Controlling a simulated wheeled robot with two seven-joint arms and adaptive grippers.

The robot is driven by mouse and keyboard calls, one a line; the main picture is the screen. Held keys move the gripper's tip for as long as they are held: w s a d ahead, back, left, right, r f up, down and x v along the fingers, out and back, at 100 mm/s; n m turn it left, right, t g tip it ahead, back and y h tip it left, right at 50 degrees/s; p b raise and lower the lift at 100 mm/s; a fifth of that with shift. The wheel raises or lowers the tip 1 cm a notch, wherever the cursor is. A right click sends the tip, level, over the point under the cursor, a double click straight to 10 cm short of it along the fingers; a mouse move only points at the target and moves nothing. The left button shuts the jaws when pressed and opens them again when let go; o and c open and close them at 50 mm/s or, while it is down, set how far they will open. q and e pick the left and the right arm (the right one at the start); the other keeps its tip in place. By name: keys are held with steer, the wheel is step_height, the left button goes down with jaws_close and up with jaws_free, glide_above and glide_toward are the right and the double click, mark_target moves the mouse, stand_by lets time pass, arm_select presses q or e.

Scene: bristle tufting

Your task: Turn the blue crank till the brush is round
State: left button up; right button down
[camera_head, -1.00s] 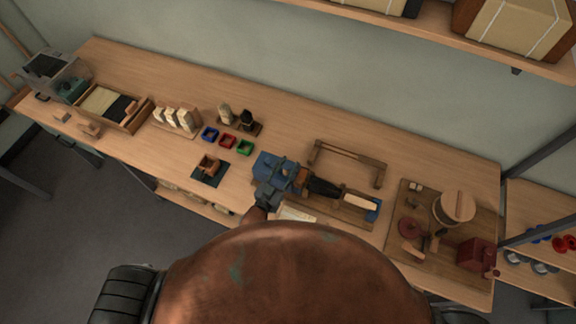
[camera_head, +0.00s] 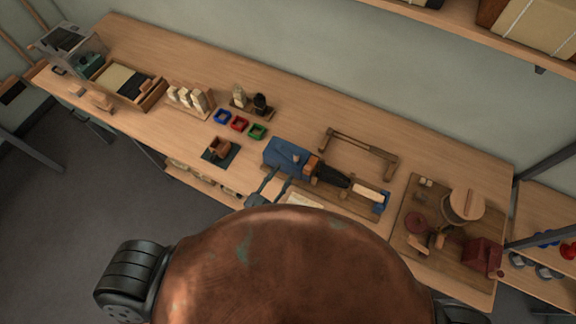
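A blue machine (camera_head: 287,157) stands near the middle of the bench on a wooden board. A black brush-like piece (camera_head: 331,176) extends from its right side, past an orange-brown collar. A pale piece (camera_head: 368,195) lies farther right along the board, beside a blue end part (camera_head: 381,204). My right gripper is not seen.
Blue, red and green small trays (camera_head: 239,123) sit left of the machine. A wooden frame (camera_head: 359,151) stands behind it. A board (camera_head: 440,245) with a round wooden drum (camera_head: 462,206) and dark red parts stands at right. The far bench edge is clear.

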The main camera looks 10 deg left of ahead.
arm_select(q)
steer(key=shift+s+a, duration=0.1)
steer(key=shift+s, duration=0.2)
steer(key=shift+c, duration=0.5)
